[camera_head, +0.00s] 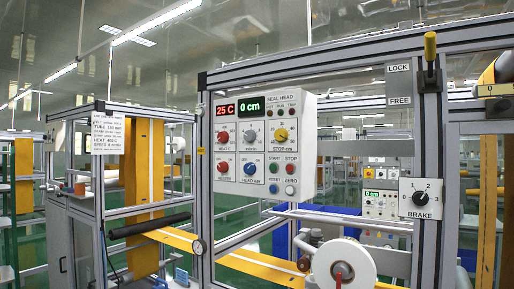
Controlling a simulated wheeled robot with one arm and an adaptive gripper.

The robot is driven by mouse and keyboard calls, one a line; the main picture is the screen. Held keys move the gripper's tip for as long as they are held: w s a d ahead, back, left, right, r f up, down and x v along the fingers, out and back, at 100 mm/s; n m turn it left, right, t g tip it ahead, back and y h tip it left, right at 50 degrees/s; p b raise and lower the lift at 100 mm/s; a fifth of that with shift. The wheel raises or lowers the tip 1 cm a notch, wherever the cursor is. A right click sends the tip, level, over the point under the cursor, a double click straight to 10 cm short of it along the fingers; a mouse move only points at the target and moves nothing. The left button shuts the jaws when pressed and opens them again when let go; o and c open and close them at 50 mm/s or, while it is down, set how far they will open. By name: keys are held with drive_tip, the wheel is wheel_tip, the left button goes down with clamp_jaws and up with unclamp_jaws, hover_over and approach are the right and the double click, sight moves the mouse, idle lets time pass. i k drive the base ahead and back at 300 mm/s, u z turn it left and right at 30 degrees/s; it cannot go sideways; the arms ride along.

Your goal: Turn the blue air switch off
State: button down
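A white control box (306,140) hangs on the grey aluminium frame in the middle of the head view. In its lower row is a blue rotary knob (249,169), whose label seems to read "HEAD AIR". The small position marks around it are too small to read, so I cannot tell its setting. A red knob (223,168) is just left of it. Blue, red and white push buttons (291,169) are to its right. Above it is a grey knob (249,136). My gripper is not in view.
Displays on the box read 25 C (225,110) and 0 cm (249,106). A yellow-handled lever (430,46) and a BRAKE dial (420,198) are to the right. A white roll (343,265) stands low in front. Orange web (262,266) runs below the box. The box's front looks unobstructed.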

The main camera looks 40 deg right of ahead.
sight(250, 168)
drive_tip(key=u, duration=0.05)
drive_tip(key=k, duration=0.45)
drive_tip(key=z, duration=0.05)
drive_tip(key=i, duration=1)
drive_tip(key=u, duration=0.95)
